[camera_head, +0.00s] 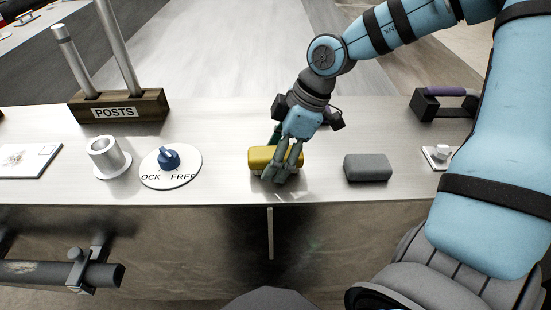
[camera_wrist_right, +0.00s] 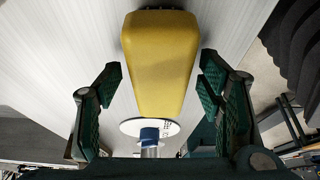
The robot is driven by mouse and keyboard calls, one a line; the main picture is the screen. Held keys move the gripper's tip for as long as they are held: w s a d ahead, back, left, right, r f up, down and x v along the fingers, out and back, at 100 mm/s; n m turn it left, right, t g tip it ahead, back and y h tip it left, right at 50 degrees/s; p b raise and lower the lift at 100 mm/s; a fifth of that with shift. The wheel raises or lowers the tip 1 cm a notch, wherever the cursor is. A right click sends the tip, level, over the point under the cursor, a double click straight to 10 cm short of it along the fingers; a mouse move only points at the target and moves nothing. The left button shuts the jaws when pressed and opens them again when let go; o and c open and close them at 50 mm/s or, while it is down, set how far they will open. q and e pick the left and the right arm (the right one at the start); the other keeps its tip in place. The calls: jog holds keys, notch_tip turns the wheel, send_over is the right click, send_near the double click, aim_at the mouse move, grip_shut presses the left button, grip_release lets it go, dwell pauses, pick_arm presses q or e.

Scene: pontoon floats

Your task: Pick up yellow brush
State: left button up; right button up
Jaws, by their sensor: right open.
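The yellow brush (camera_head: 261,155) lies on the light table near its front edge, with its yellow back facing up. In the right wrist view the yellow brush (camera_wrist_right: 161,60) fills the upper middle. My right gripper (camera_head: 281,172) is over the brush in the head view and hides part of it. In the right wrist view my right gripper (camera_wrist_right: 160,78) is open, with one finger on each side of the brush and visible gaps between fingers and brush. My left gripper is not in view.
A grey block (camera_head: 368,167) lies right of the brush. A round dial plate (camera_head: 153,181) with a blue knob (camera_head: 168,159), a metal cup (camera_head: 106,157) and a wooden POSTS holder (camera_head: 140,104) with two posts stand to the left. The table front edge is close.

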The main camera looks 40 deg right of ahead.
dwell(0.3)
jog(key=c, duration=1.3)
jog(key=shift+r+p, duration=0.3)
jog(key=shift+p, duration=0.3)
jog(key=shift+r, duration=0.4)
notch_tip(320, 180, up, 19)
jog(key=p, duration=0.6)
